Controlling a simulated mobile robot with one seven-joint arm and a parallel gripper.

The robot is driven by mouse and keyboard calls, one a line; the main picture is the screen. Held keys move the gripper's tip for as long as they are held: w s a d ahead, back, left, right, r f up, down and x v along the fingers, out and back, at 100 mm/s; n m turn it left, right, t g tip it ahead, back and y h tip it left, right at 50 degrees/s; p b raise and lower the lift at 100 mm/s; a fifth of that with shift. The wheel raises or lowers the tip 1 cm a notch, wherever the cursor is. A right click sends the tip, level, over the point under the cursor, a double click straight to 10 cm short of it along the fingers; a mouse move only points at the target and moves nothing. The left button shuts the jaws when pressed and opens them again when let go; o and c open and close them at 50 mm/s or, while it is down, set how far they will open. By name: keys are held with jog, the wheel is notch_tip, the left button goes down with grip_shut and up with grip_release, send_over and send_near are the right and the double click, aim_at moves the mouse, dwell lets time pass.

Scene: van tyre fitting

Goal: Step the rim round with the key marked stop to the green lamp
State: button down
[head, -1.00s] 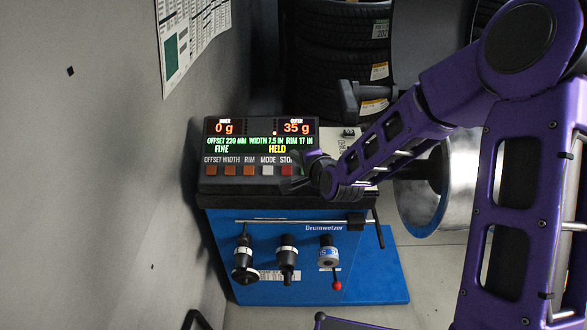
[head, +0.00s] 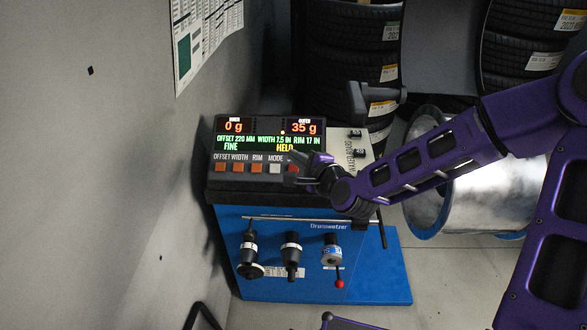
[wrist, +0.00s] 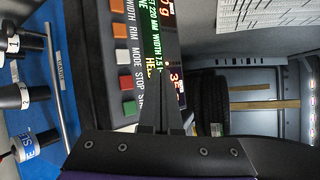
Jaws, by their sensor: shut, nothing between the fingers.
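The key marked STOP is red (head: 293,168) on the balancer's control panel, partly covered by my gripper in the head view. It shows clear in the wrist view (wrist: 127,82), beside the green key (wrist: 129,107). My gripper (head: 292,156) is shut and empty, its tips in front of the panel near the STOP key and the display's lower edge. I cannot tell whether it touches. The display (head: 266,138) reads 0 g, 35 g, FINE and HELD. A small red light (head: 283,132) shows between the readouts; I see no lit green lamp. The silver rim (head: 432,205) is partly behind my arm.
The blue balancer cabinet (head: 225,225) carries a rod and several hanging cones on its front. A grey wall (head: 100,180) stands close on the left. Stacked tyres (head: 345,45) stand behind. Grey floor shows at the right front.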

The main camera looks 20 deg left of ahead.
aim_at(293, 169)
jog(key=shift+w+a+f+b, duration=0.15)
jog(key=shift+w+f+b, duration=0.5)
jog(key=shift+f, duration=0.55)
jog(key=shift+w+a+f+b, duration=0.2)
jog(key=shift+w+f+b, duration=0.45)
jog(key=shift+f, duration=0.55)
jog(key=shift+w+a+f+b, duration=0.15)
jog(key=shift+w+f+b, duration=0.25)
jog(key=shift+w+f, duration=0.6)
jog(key=shift+s+f, duration=0.15)
jog(key=shift+f, duration=0.15)
jog(key=shift+w+f+b, duration=0.2)
jog(key=shift+f+b, duration=0.05)
jog(key=shift+b, duration=0.1)
